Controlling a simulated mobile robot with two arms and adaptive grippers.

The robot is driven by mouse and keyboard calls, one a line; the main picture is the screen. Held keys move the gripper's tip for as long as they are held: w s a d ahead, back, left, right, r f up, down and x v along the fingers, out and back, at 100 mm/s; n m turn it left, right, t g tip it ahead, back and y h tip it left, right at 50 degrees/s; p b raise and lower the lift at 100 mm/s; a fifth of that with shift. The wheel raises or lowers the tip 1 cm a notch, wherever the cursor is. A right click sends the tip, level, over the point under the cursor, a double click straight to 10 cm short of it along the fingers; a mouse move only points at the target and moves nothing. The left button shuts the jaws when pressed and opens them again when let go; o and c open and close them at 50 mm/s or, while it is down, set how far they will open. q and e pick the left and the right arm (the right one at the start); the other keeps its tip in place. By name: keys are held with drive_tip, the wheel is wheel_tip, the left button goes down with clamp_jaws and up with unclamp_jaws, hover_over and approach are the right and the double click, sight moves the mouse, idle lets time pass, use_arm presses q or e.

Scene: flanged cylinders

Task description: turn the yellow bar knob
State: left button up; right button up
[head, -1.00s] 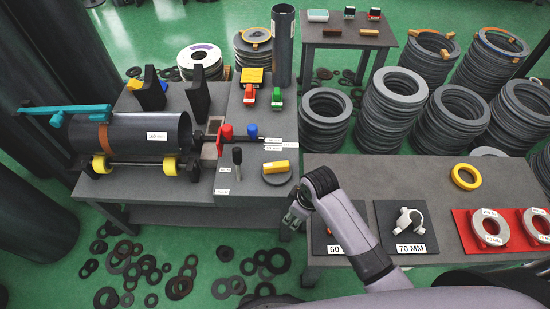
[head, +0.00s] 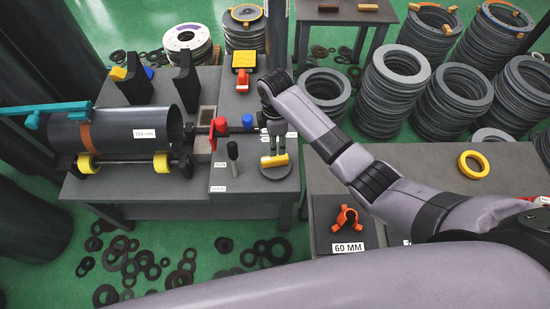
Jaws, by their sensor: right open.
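The yellow bar knob (head: 275,161) sits on a round dark grey disc (head: 276,172) on the grey machine table, its bar lying roughly left to right in the head view. My right gripper (head: 273,152) points down right at the knob, its fingers just behind or over the bar. The fingers look spread apart, but whether they touch the bar cannot be told. My left gripper is not in view.
A black lever (head: 233,152) stands left of the knob, with a red handle (head: 219,127) and a blue knob (head: 248,121) behind. A grey pipe (head: 130,135) lies on yellow rollers further left. A side table (head: 440,165) holds a yellow ring (head: 473,164).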

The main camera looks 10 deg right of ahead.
sight(275, 158)
wheel_tip(275, 158, down, 11)
drive_tip(key=shift+f+b, duration=0.1)
drive_tip(key=shift+b, duration=0.75)
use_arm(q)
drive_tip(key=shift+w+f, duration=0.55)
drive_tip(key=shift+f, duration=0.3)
use_arm(e)
drive_tip(key=shift+c, duration=0.4)
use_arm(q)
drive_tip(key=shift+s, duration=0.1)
use_arm(e)
clamp_jaws()
